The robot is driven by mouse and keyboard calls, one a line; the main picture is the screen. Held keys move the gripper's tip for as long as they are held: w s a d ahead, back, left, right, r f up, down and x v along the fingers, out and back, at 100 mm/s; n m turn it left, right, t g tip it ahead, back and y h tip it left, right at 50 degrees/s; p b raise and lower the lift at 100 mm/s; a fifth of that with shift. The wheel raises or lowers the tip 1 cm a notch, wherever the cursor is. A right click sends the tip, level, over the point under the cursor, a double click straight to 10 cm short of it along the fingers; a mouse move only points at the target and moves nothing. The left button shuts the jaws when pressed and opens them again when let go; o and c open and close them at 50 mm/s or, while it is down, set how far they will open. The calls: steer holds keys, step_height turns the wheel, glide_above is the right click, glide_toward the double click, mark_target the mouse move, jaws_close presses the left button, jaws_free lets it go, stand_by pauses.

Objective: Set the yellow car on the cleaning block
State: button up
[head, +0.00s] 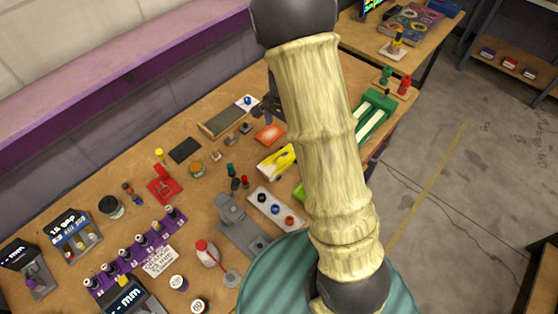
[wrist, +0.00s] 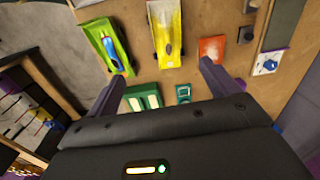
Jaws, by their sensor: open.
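The yellow car (head: 277,161) has a white patch and lies on the wooden bench, partly covered by my arm in the head view. In the wrist view the yellow car (wrist: 165,32) shows at the top centre, ahead of my fingers and apart from them. My gripper (wrist: 158,80) is open, with nothing between its two fingers. In the head view my arm hides most of the gripper. A long block with a grey top (head: 222,121) lies farther back on the bench; it may be the cleaning block, but I cannot tell for sure.
An orange piece (head: 269,134) lies close by the yellow car. A white tray with round parts (head: 275,208) and a grey tool (head: 233,213) stand nearer.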

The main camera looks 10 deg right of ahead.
steer(key=shift+w+f+m, duration=0.45)
steer(key=shift+w+m, duration=0.15)
steer(key=shift+w, duration=0.05)
steer(key=shift+f, duration=0.15)
steer(key=p, duration=0.3)
glide_above(279, 159)
steer(key=f, duration=1.2)
steer(key=shift+s+d, duration=0.1)
steer(key=shift+d, duration=0.25)
steer(key=shift+a+f+p, duration=0.15)
steer(key=shift+f+p, duration=0.3)
steer(key=shift+p, duration=0.05)
steer(key=f, duration=0.1)
steer(key=f+p, duration=0.2)
steer(key=shift+w+a+f, duration=0.15)
steer(key=shift+w+f, duration=0.15)
steer(key=shift+s+f, duration=0.15)
steer(key=shift+f, duration=0.15)
